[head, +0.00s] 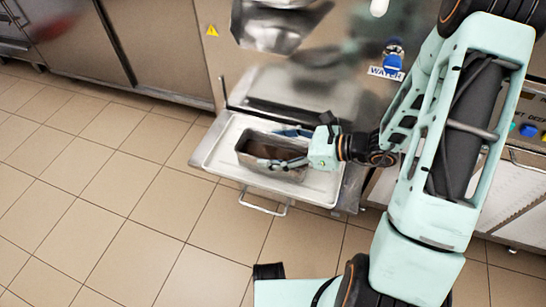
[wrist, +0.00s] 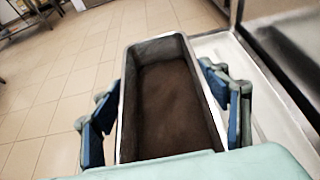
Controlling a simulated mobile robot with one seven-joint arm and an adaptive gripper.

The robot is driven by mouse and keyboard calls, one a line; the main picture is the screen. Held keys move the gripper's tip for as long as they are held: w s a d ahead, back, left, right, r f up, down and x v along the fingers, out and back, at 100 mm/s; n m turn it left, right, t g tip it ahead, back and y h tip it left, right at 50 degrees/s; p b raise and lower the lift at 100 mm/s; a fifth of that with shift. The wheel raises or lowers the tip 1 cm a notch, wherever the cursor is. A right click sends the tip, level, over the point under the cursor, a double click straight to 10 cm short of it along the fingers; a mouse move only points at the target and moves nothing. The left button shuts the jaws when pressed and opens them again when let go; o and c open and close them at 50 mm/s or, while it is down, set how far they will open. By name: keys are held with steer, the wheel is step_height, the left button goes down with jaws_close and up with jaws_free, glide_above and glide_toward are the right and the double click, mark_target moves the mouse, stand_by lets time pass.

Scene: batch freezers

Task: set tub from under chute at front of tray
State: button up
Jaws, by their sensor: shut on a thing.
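The tub (head: 287,174) is an open, oblong metal pan with dark brown contents. It is over the tray in the head view, and it fills the middle of the wrist view (wrist: 129,105). My gripper (head: 280,149) is shut on the tub, with its blue-padded fingers on the two long sides in the wrist view (wrist: 160,88). The pale tray (head: 213,150) juts out from the machine's front. I cannot tell whether the tub's base touches the tray. The steel chute (head: 280,28) is above and behind the tub.
A wire handle (head: 264,207) sticks out from the tray's front edge. A blue knob (head: 393,58) is on the machine's front above a WATER label. Steel cabinets (head: 155,45) stand at the left. The tiled floor (head: 100,190) in front is clear.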

mark_target(273, 155)
steer(key=shift+w+a+f, duration=0.1)
steer(key=shift+w+f, duration=0.25)
steer(key=shift+f, duration=0.15)
steer(key=shift+w+f+b, duration=0.1)
steer(key=shift+f+b, duration=0.55)
steer(key=shift+f, duration=0.9)
steer(key=shift+f, duration=0.2)
steer(key=o, duration=1.6)
steer(key=shift+c, duration=0.2)
steer(key=shift+r, duration=0.1)
